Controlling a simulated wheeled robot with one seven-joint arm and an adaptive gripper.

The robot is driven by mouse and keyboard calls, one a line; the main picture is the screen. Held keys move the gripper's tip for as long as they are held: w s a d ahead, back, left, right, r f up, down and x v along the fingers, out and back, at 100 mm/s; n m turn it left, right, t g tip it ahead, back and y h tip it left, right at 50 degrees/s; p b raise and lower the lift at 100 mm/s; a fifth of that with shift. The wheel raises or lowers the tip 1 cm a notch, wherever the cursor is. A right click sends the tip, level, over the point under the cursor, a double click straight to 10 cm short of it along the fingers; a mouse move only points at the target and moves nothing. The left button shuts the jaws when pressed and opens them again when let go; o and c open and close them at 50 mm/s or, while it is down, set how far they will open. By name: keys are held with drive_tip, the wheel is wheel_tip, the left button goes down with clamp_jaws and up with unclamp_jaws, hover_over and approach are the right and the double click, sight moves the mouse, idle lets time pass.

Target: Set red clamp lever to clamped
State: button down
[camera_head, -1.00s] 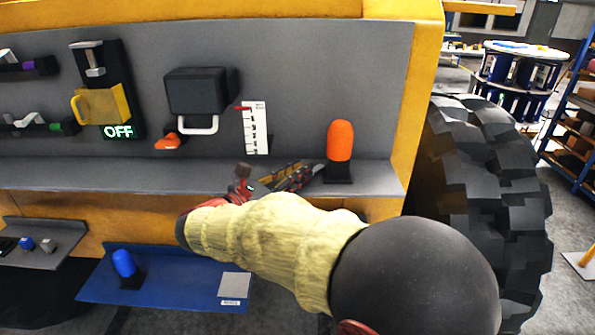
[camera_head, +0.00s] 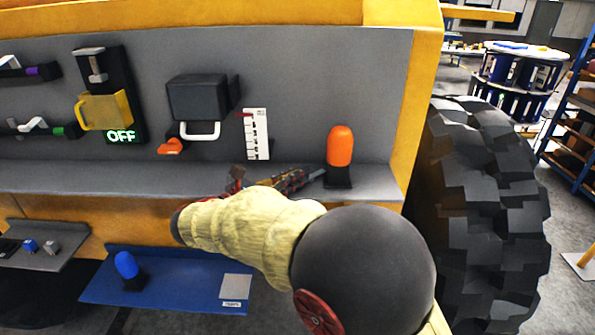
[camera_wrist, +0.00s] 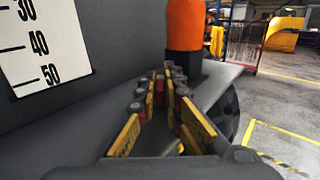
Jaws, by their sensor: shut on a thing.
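An orange-red upright grip with a dark lower part (camera_head: 340,147) stands at the right end of the grey ledge; I take it for the red clamp lever. It also shows at the top of the wrist view (camera_wrist: 185,25). My gripper (camera_head: 318,175) reaches from the left, low beside the dark lower part. In the wrist view its yellow-edged fingers (camera_wrist: 174,76) converge just in front of that part. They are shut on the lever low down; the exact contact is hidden.
A white scale (camera_head: 256,134) and a black box with a white handle (camera_head: 198,96) are on the grey panel. The ledge (camera_head: 100,178) runs below them. A blue grip (camera_head: 124,264) stands on the lower blue shelf (camera_head: 190,292). A big tyre (camera_head: 487,200) stands at right.

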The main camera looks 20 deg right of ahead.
drive_tip(key=shift+w+m+g, duration=0.1)
drive_tip(key=shift+m+g, duration=0.2)
drive_tip(key=shift+g, duration=0.2)
drive_tip(key=c, duration=1.9)
unclamp_jaws()
drive_tip(key=shift+a, duration=0.1)
drive_tip(key=v, duration=1.2)
drive_tip(key=shift+f, duration=0.2)
